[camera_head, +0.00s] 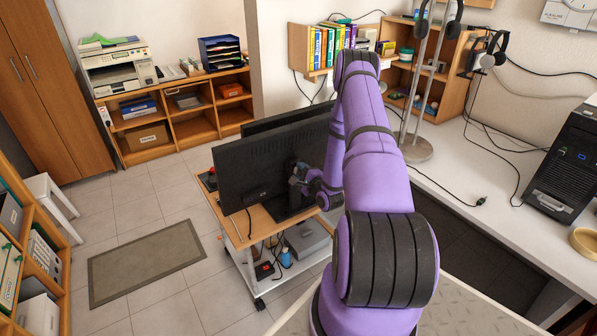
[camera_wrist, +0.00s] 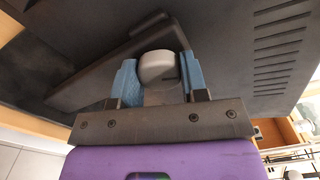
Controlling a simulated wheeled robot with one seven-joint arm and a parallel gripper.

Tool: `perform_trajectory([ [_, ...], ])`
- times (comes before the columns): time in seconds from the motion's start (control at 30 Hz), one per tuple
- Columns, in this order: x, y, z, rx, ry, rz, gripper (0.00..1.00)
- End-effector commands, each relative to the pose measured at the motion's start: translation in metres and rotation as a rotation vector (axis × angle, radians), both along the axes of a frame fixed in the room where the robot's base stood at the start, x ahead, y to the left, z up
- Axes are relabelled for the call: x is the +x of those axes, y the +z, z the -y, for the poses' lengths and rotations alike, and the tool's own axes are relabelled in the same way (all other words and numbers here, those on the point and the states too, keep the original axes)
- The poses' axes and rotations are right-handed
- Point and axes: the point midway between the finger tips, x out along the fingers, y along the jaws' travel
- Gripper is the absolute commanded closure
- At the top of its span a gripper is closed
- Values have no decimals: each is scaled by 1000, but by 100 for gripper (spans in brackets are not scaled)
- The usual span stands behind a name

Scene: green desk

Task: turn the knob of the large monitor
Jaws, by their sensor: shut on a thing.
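The large black monitor (camera_head: 245,165) stands on a wheeled wooden-topped cart, its back turned toward me in the head view. In the wrist view its dark back (camera_wrist: 225,45) fills most of the picture, with vent slots at right. A grey round knob (camera_wrist: 157,66) sticks out from the monitor's back. My gripper (camera_wrist: 158,80) has its two blue finger pads on either side of the knob and is shut on it. In the head view my gripper (camera_head: 299,180) is at the middle of the monitor's back; the knob is hidden there.
The cart (camera_head: 262,224) has devices and cables on its lower shelf. A second dark screen (camera_head: 285,122) stands just behind the monitor. A white desk (camera_head: 470,190) with a headphone stand (camera_head: 416,140) and a black computer (camera_head: 567,165) is at right. Open floor lies left.

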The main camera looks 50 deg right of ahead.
Motion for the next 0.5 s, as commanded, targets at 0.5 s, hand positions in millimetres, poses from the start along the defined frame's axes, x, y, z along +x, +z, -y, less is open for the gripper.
perform_trajectory([
  [0.5,0,0,0,-322,2,-80,65],
])
